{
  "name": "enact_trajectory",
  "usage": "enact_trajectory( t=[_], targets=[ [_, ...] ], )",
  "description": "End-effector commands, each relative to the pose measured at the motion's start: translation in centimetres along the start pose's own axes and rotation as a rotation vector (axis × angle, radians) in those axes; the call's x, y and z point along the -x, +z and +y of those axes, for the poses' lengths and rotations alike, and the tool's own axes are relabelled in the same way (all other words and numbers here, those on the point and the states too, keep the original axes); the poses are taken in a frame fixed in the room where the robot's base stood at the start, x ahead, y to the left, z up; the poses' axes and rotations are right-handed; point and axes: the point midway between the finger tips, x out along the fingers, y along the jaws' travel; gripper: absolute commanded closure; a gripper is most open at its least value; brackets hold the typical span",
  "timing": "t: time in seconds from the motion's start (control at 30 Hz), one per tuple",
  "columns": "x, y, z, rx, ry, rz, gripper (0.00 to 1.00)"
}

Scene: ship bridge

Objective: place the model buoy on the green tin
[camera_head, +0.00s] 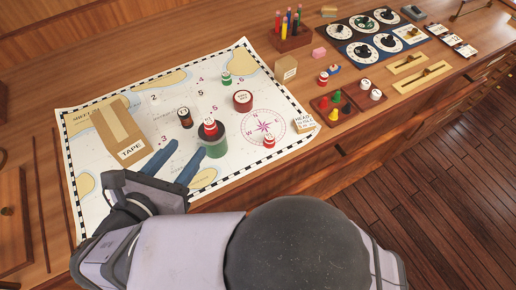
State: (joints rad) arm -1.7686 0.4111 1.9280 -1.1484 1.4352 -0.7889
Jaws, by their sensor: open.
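The green tin (216,150) stands upright on the chart, with a dark top. A small red-and-white model buoy (210,128) sits upright on the tin's top. My gripper (188,148) is open, with its two blue fingers apart and nothing seen between them. Its fingertips are just left of the tin in the picture, and the right one appears close to the tin's side. I cannot tell if they touch. Another red-and-white piece (269,142) stands on the chart to the right.
A tape box (118,135) lies left of my fingers. A dark can (185,118), a red tin (242,100) and a small green-and-white piece (226,78) stand behind. A tray of coloured pieces (323,104) is at right. The chart's (205,82) back middle has free room.

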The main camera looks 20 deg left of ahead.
Motion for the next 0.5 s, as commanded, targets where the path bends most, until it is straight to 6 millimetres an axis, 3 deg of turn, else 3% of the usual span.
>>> enact_trajectory(
  t=[0.17, 0.27, 0.4, 0.5],
  targets=[
    [-2.7, 0.2, -2.4, -0.070, -0.088, 0.052, 0.58],
    [-5.7, 0.1, -5.5, -0.168, -0.198, 0.115, 0.58],
    [-9.9, -0.7, -12.0, -0.385, -0.416, 0.225, 0.58],
    [-12.0, -1.7, -17.1, -0.587, -0.594, 0.298, 0.58]
  ],
)
